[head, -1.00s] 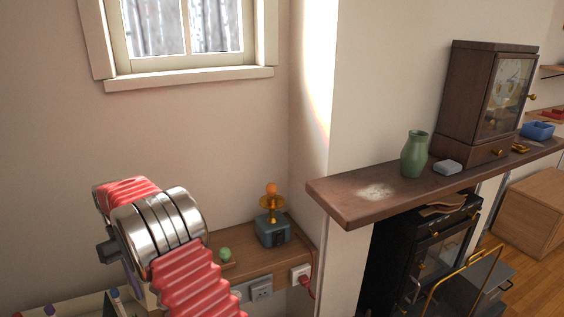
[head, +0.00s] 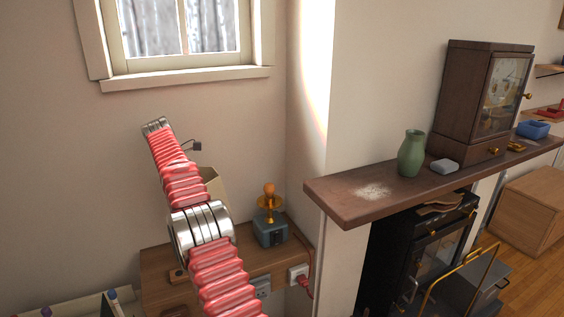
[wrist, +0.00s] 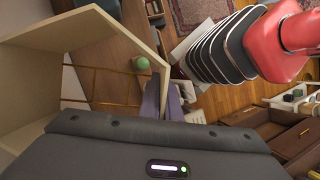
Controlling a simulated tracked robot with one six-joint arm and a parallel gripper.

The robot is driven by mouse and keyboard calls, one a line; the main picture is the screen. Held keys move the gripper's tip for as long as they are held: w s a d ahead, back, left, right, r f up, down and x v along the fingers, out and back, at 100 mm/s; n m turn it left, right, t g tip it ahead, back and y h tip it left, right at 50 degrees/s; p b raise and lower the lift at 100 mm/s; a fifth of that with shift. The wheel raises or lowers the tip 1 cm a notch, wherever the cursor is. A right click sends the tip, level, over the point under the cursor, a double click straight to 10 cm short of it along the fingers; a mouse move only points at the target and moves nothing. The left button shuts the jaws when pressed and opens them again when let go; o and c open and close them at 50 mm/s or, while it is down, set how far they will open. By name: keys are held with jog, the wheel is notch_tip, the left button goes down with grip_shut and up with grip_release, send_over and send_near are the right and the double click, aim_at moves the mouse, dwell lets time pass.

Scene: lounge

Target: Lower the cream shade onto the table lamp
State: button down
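The table lamp (head: 270,218) stands on the wooden shelf in the corner, with a teal base, a brass stem and collar and a bare orange bulb. The cream shade (head: 212,185) shows partly behind my red arm, left of the lamp and a little higher, apart from it. In the wrist view the shade (wrist: 84,29) is a many-sided open shell with thin brass wires across it. My gripper (wrist: 163,92) is shut on the shade's wall, one finger on each side. In the head view my arm hides the gripper.
The shelf (head: 160,265) is partly hidden by my arm. A green ball (wrist: 142,63) shows through the shade. A dark mantel (head: 340,208) juts out right of the lamp, bearing a green vase (head: 411,153) and a clock (head: 486,100). A red cord (head: 307,262) runs beside the lamp.

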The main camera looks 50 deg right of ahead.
jog(key=s+d+r+n, duration=0.1)
jog(key=s+d+r, duration=0.2)
jog(key=d, duration=0.5)
jog(key=s+d+r+n+h, duration=0.1)
jog(key=s+d+r+n, duration=0.1)
jog(key=s+d+r, duration=0.2)
jog(key=s+d+r+n+t, duration=0.1)
jog(key=s+d+r, duration=0.3)
jog(key=d, duration=0.7)
jog(key=shift+s+d+n+h, duration=0.4)
jog(key=shift+s+n, duration=0.2)
jog(key=shift+s, duration=0.45)
